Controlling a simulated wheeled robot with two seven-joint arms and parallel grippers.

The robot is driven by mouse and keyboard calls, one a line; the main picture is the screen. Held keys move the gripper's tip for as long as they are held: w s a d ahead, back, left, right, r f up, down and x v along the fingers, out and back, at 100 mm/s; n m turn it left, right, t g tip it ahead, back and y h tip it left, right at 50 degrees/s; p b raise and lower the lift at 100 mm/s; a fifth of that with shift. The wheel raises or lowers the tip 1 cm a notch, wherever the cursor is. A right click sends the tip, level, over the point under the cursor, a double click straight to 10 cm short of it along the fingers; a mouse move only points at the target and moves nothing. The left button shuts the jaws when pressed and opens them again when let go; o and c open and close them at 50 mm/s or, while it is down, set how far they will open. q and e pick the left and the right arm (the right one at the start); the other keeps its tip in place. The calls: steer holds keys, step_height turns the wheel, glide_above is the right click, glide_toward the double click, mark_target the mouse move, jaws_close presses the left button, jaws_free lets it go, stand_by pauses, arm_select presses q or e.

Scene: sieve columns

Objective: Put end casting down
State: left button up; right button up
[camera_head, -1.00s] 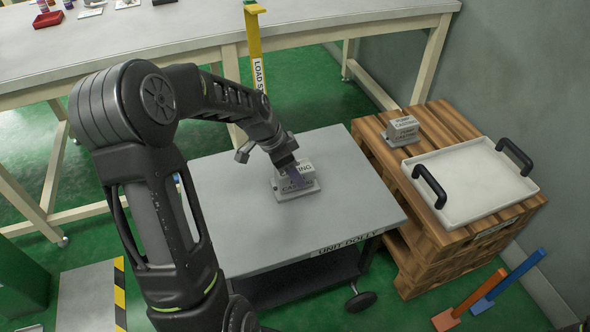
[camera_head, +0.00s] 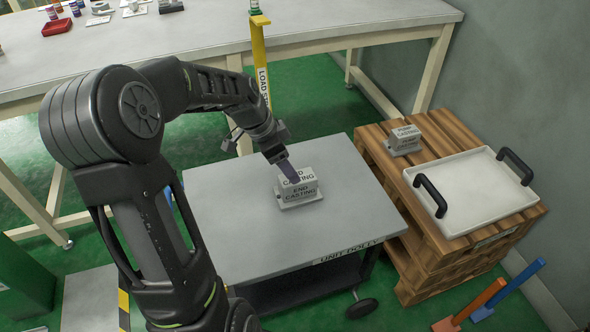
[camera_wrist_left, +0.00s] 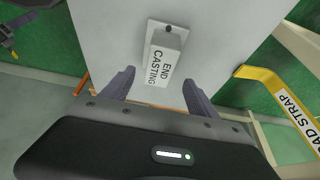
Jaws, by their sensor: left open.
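The end casting (camera_head: 298,190) is a pale grey block on a flanged base, with END CASTING printed on it. It rests on the grey top of the unit dolly (camera_head: 240,235). My left gripper (camera_head: 288,172) is just above and behind it in the head view. In the left wrist view the casting (camera_wrist_left: 163,62) lies beyond the open fingers (camera_wrist_left: 155,85), roughly between their lines, and nothing is held. My right gripper is in neither view.
A wooden pallet stack (camera_head: 440,245) stands right of the dolly with another casting (camera_head: 404,140) and a white tray (camera_head: 470,195) with black handles. A yellow load strap (camera_head: 262,60) hangs at the long bench (camera_head: 200,45). The dolly top around the casting is clear.

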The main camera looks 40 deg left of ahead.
arm_select(q)
steer(key=shift+p+v, duration=0.3)
steer(key=shift+v, duration=2.05)
